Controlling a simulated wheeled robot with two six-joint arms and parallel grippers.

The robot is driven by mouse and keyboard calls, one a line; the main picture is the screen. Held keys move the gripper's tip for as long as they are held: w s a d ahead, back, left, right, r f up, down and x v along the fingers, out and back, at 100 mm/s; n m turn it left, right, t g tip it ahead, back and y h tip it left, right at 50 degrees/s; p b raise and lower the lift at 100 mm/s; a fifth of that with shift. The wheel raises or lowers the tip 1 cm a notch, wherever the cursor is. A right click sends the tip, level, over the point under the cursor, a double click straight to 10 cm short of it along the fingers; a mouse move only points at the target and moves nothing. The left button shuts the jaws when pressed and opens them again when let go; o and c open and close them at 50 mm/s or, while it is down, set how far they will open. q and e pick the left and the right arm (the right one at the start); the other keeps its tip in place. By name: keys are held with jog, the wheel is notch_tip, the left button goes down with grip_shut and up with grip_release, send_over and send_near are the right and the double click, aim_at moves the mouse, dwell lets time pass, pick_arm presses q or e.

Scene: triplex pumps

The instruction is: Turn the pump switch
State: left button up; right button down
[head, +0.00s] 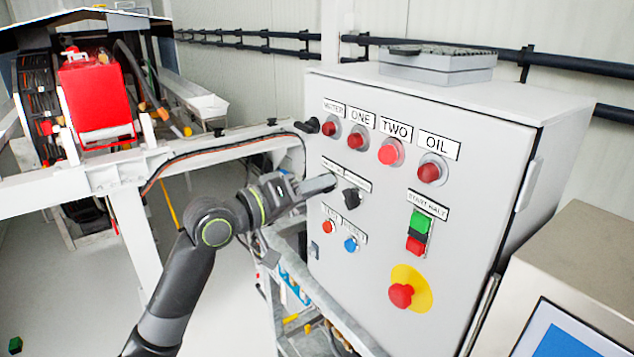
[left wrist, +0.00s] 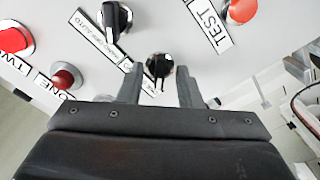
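A grey control cabinet (head: 470,135) carries two black rotary switches in its middle row. One black switch (head: 351,197) shows to the right of my left gripper (head: 320,186) in the head view; it also shows at the top of the left wrist view (left wrist: 115,18). The other black switch (left wrist: 160,68) is between the fingertips of my left gripper (left wrist: 159,72) in the left wrist view, with a gap on each side. My gripper hides that switch in the head view. The small labels cannot be read clearly. My right gripper is not in view.
Red lamps marked ONE (head: 355,140), TWO (head: 389,153) and OIL (head: 429,172) sit above the switches. A red button (head: 328,227) and a blue button (head: 350,244) are below. A red emergency button (head: 401,295) protrudes lower right. A white frame (head: 120,175) stands left.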

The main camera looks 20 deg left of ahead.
pick_arm(q)
jog(key=shift+w+d, duration=0.2)
jog(key=shift+c, duration=0.3)
grip_shut()
